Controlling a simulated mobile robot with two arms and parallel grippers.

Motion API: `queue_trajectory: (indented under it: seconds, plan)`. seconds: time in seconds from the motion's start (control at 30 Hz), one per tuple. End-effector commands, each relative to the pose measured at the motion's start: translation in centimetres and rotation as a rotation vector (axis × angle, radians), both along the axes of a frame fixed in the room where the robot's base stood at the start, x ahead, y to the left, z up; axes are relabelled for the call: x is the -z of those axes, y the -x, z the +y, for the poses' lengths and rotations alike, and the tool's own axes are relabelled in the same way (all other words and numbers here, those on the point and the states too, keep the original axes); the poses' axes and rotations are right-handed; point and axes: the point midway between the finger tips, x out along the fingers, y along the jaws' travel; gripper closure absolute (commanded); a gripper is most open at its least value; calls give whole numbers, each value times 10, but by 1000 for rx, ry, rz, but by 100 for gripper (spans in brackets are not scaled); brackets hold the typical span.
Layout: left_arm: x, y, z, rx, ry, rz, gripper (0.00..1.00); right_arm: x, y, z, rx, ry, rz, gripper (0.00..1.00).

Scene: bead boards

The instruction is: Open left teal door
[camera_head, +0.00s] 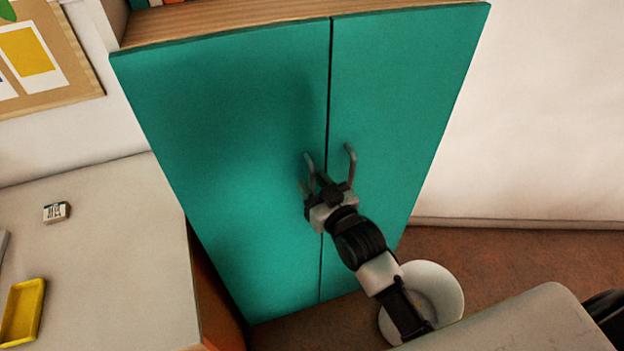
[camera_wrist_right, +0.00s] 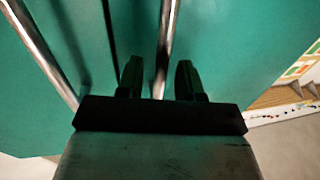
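The left teal door (camera_head: 220,130) is closed, flush beside the right teal door (camera_head: 400,90), with a dark narrow seam between them. The left door's metal handle (camera_head: 309,163) stands near the seam, and the right door's handle (camera_head: 350,162) is across from it. My right gripper (camera_head: 322,186) is at the left door's handle. In the right wrist view, its two dark fingers (camera_wrist_right: 159,80) are apart, with the left handle's bar (camera_wrist_right: 166,40) between them and gaps beside it. The other handle (camera_wrist_right: 40,55) is outside the fingers. My left gripper is not in view.
A light desk (camera_head: 100,250) stands left of the cabinet, with a yellow tray (camera_head: 22,312) and a small eraser-like block (camera_head: 56,212) on it. A round white object (camera_head: 440,290) is low by the right door. Brown floor (camera_head: 500,260) is open at the right.

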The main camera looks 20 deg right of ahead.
Motion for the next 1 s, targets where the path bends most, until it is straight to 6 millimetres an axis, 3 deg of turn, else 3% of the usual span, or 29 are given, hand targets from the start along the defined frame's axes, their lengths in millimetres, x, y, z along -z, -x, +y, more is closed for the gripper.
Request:
queue_trajectory:
  seconds: [0.37, 0.6, 1.0]
  plan:
    - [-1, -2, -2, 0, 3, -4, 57, 0, -7, 2, 0, 0, 0, 63]
    - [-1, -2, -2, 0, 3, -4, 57, 0, -7, 2, 0, 0, 0, 99]
    - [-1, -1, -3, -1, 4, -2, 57, 0, -8, 3, 1, -1, 1, 100]
